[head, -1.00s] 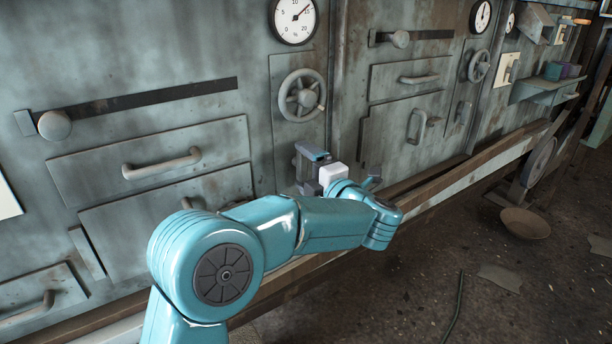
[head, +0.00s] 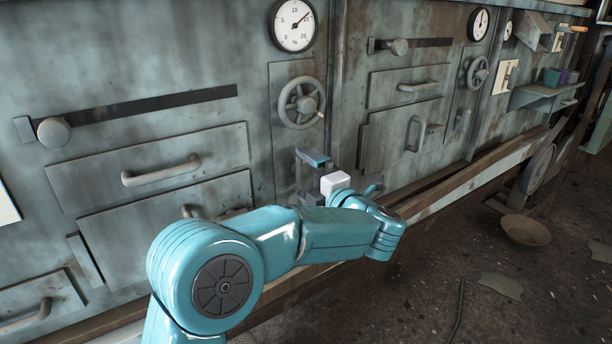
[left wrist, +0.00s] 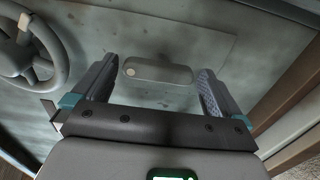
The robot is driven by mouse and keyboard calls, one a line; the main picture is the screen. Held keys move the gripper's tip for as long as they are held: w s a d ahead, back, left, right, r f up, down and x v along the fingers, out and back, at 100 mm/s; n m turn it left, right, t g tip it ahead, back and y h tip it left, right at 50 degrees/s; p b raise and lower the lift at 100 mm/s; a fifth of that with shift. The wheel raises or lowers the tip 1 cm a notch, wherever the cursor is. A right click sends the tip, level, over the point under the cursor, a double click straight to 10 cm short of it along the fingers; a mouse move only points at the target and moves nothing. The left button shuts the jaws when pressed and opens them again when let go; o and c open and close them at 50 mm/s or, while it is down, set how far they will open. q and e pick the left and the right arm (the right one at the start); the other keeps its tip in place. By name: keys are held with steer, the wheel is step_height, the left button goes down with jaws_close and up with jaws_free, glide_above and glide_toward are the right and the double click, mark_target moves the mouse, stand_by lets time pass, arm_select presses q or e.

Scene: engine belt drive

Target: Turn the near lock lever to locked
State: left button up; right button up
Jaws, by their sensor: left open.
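The near lock lever (left wrist: 165,73) is a short grey bar with rounded ends and a pale round spot at its left end. In the left wrist view it lies crosswise on the panel between my fingers. My left gripper (left wrist: 157,80) is open, with one finger beyond each end of the lever; I see no clear contact. In the head view my left gripper (head: 306,178) is at the narrow panel below the near handwheel (head: 302,102), one finger above the other. There I cannot make out the lever behind it. My right gripper is not in view.
The handwheel also shows in the left wrist view (left wrist: 58,58). A drawer handle (head: 162,170) sticks out to the left. A far lever (head: 462,117) is on the right-hand panel. A wooden beam (head: 440,190) runs along the cabinet foot. A bowl (head: 525,230) is on the floor.

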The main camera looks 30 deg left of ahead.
arm_select(q)
steer(key=p+v, duration=0.4)
steer(key=v, duration=1.1)
steer(key=shift+d, duration=0.4)
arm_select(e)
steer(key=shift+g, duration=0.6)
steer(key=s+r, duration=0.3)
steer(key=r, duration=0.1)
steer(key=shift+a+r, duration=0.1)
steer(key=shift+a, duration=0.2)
arm_select(q)
steer(key=shift+s, duration=0.1)
